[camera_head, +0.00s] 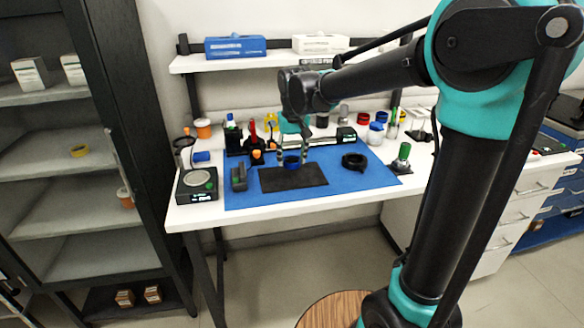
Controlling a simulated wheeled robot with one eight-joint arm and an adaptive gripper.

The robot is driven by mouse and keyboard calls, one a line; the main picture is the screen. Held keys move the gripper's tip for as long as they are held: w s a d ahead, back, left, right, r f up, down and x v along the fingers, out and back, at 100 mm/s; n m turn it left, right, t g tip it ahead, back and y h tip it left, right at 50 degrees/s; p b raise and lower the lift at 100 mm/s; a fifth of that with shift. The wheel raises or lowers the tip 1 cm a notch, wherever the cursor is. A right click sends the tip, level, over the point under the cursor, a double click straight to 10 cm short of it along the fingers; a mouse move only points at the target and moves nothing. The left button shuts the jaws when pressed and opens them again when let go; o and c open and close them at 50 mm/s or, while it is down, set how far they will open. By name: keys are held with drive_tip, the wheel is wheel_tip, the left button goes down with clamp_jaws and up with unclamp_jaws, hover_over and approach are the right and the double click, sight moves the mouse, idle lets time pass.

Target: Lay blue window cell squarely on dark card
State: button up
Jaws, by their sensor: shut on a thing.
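The dark card (296,182) lies flat on the blue mat (240,203) near the front of the bench. My gripper (292,162) points down over the back part of the card and is shut on the small blue window cell (291,167). The cell shows between the fingers as a blue piece, low over the card. I cannot tell whether it touches the card or how squarely it sits, as the fingers partly hide it.
A scale (197,184) stands left of the mat. A black ring-shaped part (353,161) and a green-topped bottle (402,156) stand right of the card. A dark block (239,178) stands to its left. Several bottles and tools crowd the back.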

sight(292, 161)
drive_tip(key=shift+f, duration=2)
drive_tip(key=o, duration=1.2)
drive_tip(key=shift+f, duration=0.1)
drive_tip(key=r, duration=0.4)
drive_tip(key=s+r, duration=0.1)
drive_tip(key=r, duration=0.7)
drive_tip(key=shift+s+d+r, duration=0.1)
drive_tip(key=shift+s+d, duration=0.2)
drive_tip(key=shift+s, duration=0.1)
